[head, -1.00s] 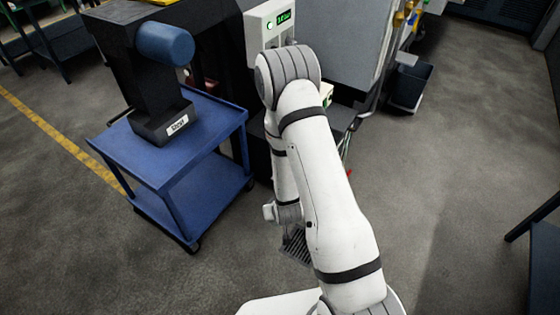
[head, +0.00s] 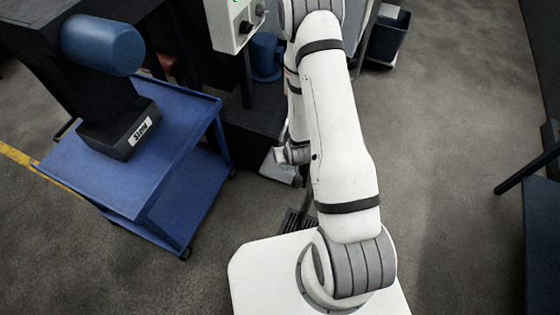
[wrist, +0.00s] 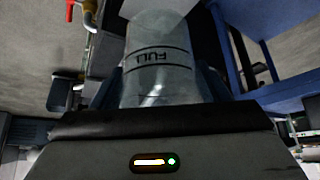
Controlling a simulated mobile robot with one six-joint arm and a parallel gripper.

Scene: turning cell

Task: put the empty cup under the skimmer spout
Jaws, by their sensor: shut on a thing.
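A clear cup (wrist: 158,65) with dark lines and the word FULL fills the middle of the wrist view. My gripper (wrist: 162,88) is shut on it, with dark fingers at either side. The cup looks see-through, and I see no liquid in it. In the head view my gripper is mostly hidden by the arm; a pale shape (head: 280,168) shows below the wrist, but I cannot tell if it is the cup. I cannot make out the skimmer spout for certain. A red-handled valve on a yellow pipe (wrist: 88,14) shows at the wrist view's upper left.
A blue cart (head: 110,185) bearing a dark machine with a blue cylinder (head: 102,45) stands at the left. A control box (head: 232,22) is at the top, with a dark bin (head: 388,38) behind. A dark blue table (head: 542,220) is at the right. Floor between is clear.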

